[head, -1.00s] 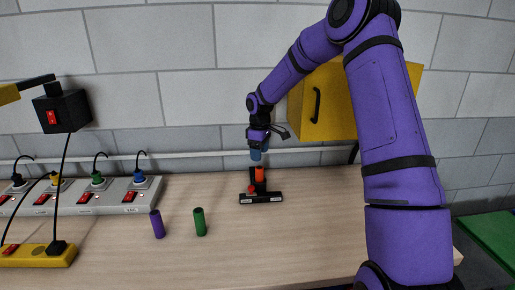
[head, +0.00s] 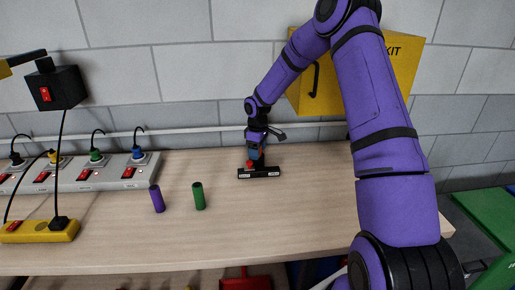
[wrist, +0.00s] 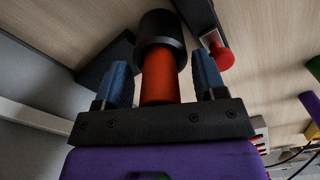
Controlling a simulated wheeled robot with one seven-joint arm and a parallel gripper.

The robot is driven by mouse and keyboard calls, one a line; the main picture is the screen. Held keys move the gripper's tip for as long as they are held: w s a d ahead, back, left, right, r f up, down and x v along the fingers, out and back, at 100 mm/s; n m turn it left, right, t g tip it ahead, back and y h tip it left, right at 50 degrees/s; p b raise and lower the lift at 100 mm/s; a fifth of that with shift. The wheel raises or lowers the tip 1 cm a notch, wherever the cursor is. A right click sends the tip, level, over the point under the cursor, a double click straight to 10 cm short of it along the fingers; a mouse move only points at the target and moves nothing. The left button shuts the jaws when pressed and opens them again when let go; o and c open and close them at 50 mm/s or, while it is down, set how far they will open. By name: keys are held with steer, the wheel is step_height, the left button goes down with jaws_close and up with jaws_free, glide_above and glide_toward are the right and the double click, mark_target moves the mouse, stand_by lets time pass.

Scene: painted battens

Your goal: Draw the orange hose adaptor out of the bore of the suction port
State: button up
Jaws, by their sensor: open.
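The orange hose adaptor (wrist: 160,78) stands between the two blue fingers of my gripper (wrist: 163,80) in the wrist view, with a gap on each side. Its far end enters the round black suction port (wrist: 158,30). In the head view my gripper (head: 255,153) points down over the black base (head: 258,173) that carries the port, and it mostly hides the adaptor. The jaws are open around the adaptor. A red knob (head: 249,165) is on the base beside the port; it also shows in the wrist view (wrist: 221,57).
A purple cylinder (head: 157,199) and a green cylinder (head: 198,196) stand on the bench to the left. A power strip (head: 80,177) with coloured plugs lies farther left. A yellow cabinet (head: 390,75) hangs on the wall behind my arm. The bench front is clear.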

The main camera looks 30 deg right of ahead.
steer(key=c, duration=1)
steer(key=shift+r, duration=0.15)
steer(key=shift+r, duration=2.75)
steer(key=shift+r, duration=0.15)
steer(key=shift+r, duration=1.35)
